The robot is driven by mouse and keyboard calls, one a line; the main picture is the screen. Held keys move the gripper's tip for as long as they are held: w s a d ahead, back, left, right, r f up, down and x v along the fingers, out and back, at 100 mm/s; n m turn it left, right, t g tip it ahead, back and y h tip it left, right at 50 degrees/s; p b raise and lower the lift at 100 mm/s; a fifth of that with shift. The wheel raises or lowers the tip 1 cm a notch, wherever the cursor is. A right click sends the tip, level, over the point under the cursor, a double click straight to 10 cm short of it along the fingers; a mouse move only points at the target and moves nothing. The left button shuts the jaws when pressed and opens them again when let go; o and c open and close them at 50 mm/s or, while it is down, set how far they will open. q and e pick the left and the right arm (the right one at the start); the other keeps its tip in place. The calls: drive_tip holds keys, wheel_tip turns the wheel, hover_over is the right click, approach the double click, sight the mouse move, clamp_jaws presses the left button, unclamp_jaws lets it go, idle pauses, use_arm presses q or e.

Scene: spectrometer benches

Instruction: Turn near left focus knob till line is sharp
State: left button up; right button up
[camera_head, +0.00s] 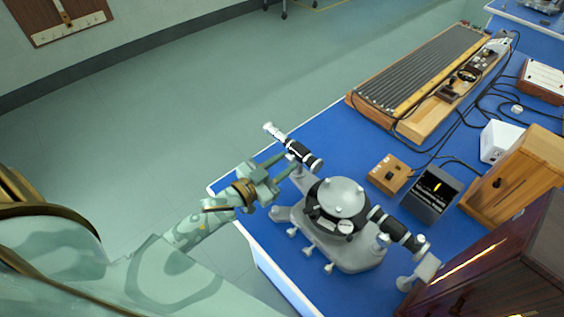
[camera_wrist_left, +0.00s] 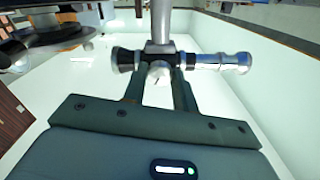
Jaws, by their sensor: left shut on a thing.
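A grey spectrometer (camera_head: 338,200) with a round central table stands on the blue bench. One black and silver tube (camera_head: 304,153) points to the upper left, another (camera_head: 397,228) to the lower right. My left gripper (camera_head: 279,171) reaches in from the left beside the upper-left tube. In the left wrist view, its two fingers (camera_wrist_left: 160,78) are shut on a small silver focus knob (camera_wrist_left: 158,71) at the side of the black and silver tube (camera_wrist_left: 210,61). A dark display box (camera_head: 432,195) shows a short yellow line (camera_head: 437,187), too small to judge for sharpness. My right gripper is out of view.
A small wooden box (camera_head: 390,174), a white box (camera_head: 502,141) and a larger wooden box (camera_head: 518,180) stand to the right. A long ribbed wooden apparatus (camera_head: 420,81) lies behind, with black cables nearby. The blue bench's left edge (camera_head: 232,220) is close to my left gripper.

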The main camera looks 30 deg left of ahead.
use_arm(q)
drive_tip(key=m, duration=0.3)
drive_tip(key=shift+m, duration=1.9)
drive_tip(key=o, duration=1)
drive_tip(key=v, duration=1.6)
drive_tip(key=shift+s+a, duration=0.1)
drive_tip(key=shift+s, duration=0.05)
